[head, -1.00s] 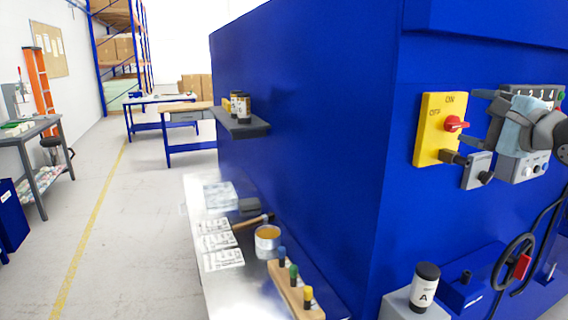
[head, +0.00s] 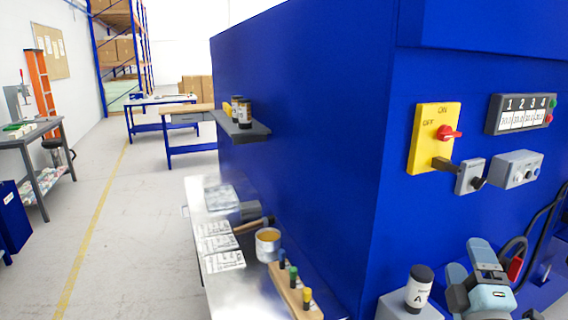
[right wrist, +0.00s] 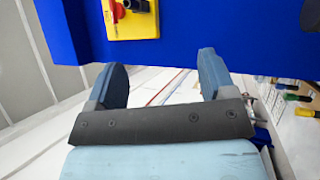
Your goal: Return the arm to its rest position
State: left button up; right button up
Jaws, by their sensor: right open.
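My right gripper (head: 482,262) is at the lower right of the head view, low in front of the blue machine (head: 300,120). It is beside the black-and-white canister marked A and partly covers the black handwheel (head: 513,252). In the right wrist view its two fingers (right wrist: 162,78) are spread apart with nothing between them. The yellow switch plate (head: 433,138) with a red knob (head: 448,132) is above the gripper and apart from it. My left gripper is not in view.
The canister (head: 419,288) stands on a grey block close left of my right gripper. A counter display (head: 521,114) and a grey control box (head: 516,169) are on the machine face. A steel table (head: 215,275) holds cards, a tin and a wooden rack.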

jog(key=s+f+m+g, duration=0.5)
jog(key=f, duration=0.4)
jog(key=s+f+m+g, duration=0.4)
jog(key=f+g, duration=0.1)
jog(key=f, duration=0.4)
jog(key=s+a+f+m+g+y, duration=0.25)
jog(key=s+f+g, duration=0.2)
jog(key=s, duration=0.35)
jog(key=s+a+f+m+g+y, duration=0.1)
jog(key=s+a+f+m+g, duration=0.2)
jog(key=s+f, duration=0.45)
jog(key=w+a+f+n+t+y+p, duration=0.1)
jog(key=w+a+t+p, duration=0.4)
jog(key=p, duration=0.5)
jog(key=shift+a+n+t+y+p, duration=0.3)
jog(key=shift+a+n+t+y, duration=0.25)
jog(key=shift+a+t+y, duration=0.4)
jog(key=shift+d+f, duration=0.1)
jog(key=shift+d, duration=0.1)
